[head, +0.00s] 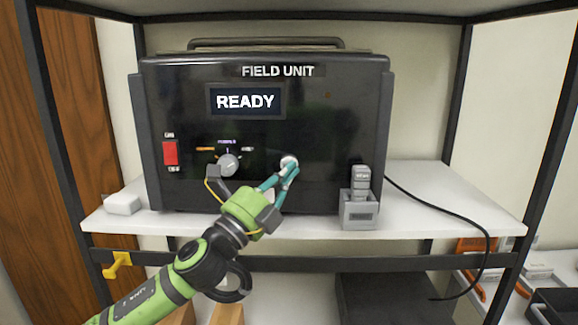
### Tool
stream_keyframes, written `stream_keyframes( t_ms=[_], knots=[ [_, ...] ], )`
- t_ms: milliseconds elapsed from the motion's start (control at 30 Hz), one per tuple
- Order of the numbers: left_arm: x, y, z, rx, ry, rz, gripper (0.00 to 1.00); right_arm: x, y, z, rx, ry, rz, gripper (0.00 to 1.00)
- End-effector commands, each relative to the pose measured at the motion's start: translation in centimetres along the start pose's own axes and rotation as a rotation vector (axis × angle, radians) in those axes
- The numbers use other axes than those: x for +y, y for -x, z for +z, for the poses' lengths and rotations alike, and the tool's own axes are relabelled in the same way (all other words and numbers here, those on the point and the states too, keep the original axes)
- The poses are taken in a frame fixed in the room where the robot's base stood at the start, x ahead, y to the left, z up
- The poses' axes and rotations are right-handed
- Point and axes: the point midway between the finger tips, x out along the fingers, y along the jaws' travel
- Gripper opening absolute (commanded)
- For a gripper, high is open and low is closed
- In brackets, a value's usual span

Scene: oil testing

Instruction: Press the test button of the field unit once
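The field unit (330,110) is a black box standing on a white shelf, with its lit display (245,101) reading READY. A pale round button (289,161) sits on the lower middle of its front panel; any label by it is not readable. My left gripper (290,170) has its teal fingertips together at the lower edge of this button and partly covers it. I cannot tell whether they touch it. The gripper looks shut with nothing held in it. My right gripper is not in view.
A red rocker switch (170,153) and a rotary knob (229,165) are left of the button. A grey holder (358,212) with a small grey item (361,182) stands at the front right. A black cable (440,207) hangs over the shelf (455,205). A white block (123,203) lies left.

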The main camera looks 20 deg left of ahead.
Motion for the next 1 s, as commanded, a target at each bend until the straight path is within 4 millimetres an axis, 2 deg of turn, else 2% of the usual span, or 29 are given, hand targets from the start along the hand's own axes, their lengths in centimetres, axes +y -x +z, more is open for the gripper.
stream_keyframes(
  t_ms=[467, 1000],
  knots=[
    [0.1, -0.1, 0.1, -0.002, 0.0, 0.0, 0.0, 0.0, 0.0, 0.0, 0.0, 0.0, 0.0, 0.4],
    [-0.8, 1.1, -0.7, -0.001, -0.001, 0.0, 0.0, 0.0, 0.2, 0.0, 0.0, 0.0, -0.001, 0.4]
  ],
)
